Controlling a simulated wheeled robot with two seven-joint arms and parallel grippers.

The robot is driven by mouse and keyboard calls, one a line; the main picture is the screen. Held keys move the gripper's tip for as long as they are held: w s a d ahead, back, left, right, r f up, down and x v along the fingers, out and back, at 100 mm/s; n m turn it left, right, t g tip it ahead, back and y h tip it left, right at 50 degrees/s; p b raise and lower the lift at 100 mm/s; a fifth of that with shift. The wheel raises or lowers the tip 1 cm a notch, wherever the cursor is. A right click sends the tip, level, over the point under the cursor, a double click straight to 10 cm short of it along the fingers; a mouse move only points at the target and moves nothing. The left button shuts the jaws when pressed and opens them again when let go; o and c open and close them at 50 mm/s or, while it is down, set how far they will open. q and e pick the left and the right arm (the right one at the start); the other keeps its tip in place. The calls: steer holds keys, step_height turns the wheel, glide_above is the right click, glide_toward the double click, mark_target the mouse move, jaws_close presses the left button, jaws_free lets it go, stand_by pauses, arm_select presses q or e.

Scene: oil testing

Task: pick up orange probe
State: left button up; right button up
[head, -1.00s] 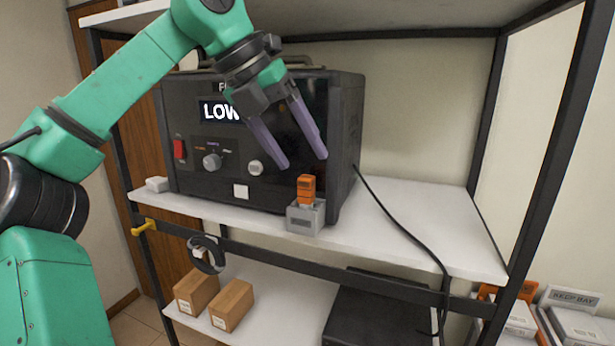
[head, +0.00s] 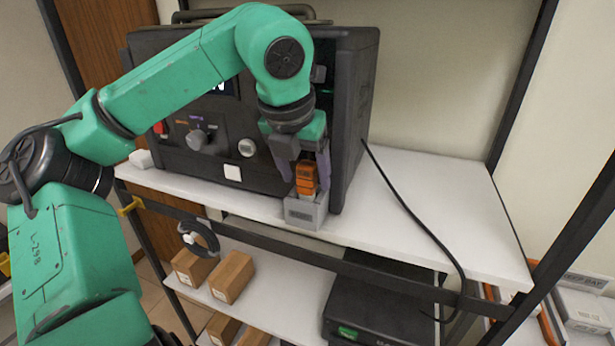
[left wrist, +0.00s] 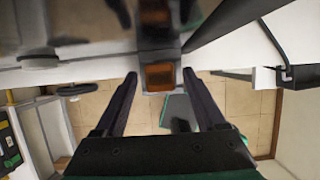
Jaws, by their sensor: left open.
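The orange probe (head: 306,178) stands upright in a small grey holder (head: 305,212) at the front edge of the upper white shelf. My left gripper (head: 306,184) points down from above, with its purple fingers open, one on each side of the probe. In the left wrist view the probe (left wrist: 159,77) shows between and just beyond the fingertips of my left gripper (left wrist: 158,76). I cannot tell whether either finger touches the probe. My right gripper is not in view.
A black test unit (head: 345,130) with knobs stands right behind the probe. A black cable (head: 415,217) runs over the shelf to the right. Brown boxes (head: 232,277) and a black case (head: 380,305) sit on the lower shelf. The shelf's right part (head: 450,215) is mostly clear.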

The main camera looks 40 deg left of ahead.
arm_select(q)
steer(key=shift+w+f, duration=0.2)
steer(key=shift+f, duration=0.25)
steer(key=shift+s+f, duration=0.1)
steer(key=shift+f, duration=0.15)
jaws_close()
steer(key=shift+r, duration=0.1)
